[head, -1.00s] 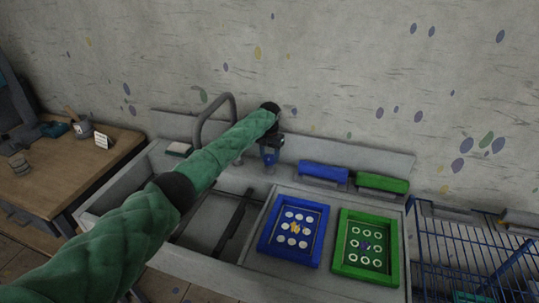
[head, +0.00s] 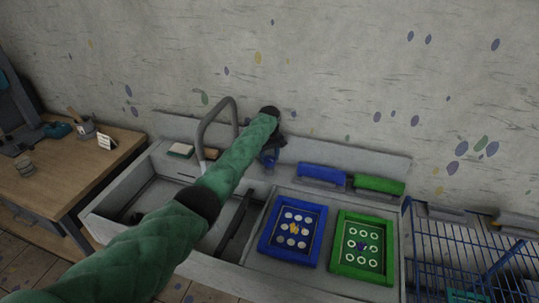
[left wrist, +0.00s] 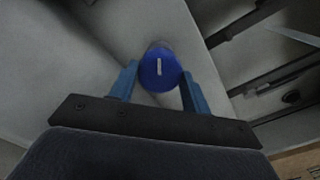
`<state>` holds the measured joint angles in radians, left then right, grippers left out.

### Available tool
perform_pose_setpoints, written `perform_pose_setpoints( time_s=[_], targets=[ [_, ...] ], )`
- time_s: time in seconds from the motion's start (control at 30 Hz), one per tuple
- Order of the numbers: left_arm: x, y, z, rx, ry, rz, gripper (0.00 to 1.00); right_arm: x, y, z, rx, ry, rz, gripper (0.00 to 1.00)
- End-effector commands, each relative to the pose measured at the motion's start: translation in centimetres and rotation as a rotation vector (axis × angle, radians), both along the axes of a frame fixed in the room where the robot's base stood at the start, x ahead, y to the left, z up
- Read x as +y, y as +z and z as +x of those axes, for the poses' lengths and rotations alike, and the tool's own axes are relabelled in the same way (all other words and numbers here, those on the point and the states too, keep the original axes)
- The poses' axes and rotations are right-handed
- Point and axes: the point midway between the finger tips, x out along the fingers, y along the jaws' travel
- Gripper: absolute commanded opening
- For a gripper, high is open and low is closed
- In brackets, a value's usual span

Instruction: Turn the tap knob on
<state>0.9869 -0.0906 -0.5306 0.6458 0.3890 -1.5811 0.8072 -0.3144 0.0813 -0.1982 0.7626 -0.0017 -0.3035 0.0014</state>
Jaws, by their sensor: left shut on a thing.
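The tap knob (left wrist: 160,69) is a round blue knob with a short white mark, seen face-on in the left wrist view. The mark runs almost straight up and down in that view. My left gripper (left wrist: 159,77) is shut on the knob, with one blue finger on each side of it. In the head view my left gripper (head: 269,160) is at the back ledge of the sink, right of the grey curved tap spout (head: 203,127); knob and fingers are hard to tell apart there. My right gripper is not in view.
The sink basin (head: 160,205) lies under my left arm. A blue frame (head: 267,226) and a green frame (head: 337,243) lie to the right, with a blue block (head: 322,173) and a green block (head: 380,184) behind. A wooden table (head: 60,172) stands at left.

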Motion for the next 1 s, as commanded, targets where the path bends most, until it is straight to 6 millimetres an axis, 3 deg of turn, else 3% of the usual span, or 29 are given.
perform_pose_setpoints(
  time_s=[0.23,0.53,1.0],
  targets=[
    [-0.1,0.2,0.0,0.001,0.226,-0.002,0.25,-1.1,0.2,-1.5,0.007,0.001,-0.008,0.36],
    [-0.1,0.0,0.0,0.000,0.445,-0.001,0.25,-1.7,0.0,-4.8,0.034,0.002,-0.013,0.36],
    [-0.1,0.0,0.1,-0.001,0.584,0.000,0.25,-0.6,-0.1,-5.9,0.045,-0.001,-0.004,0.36]
  ],
)
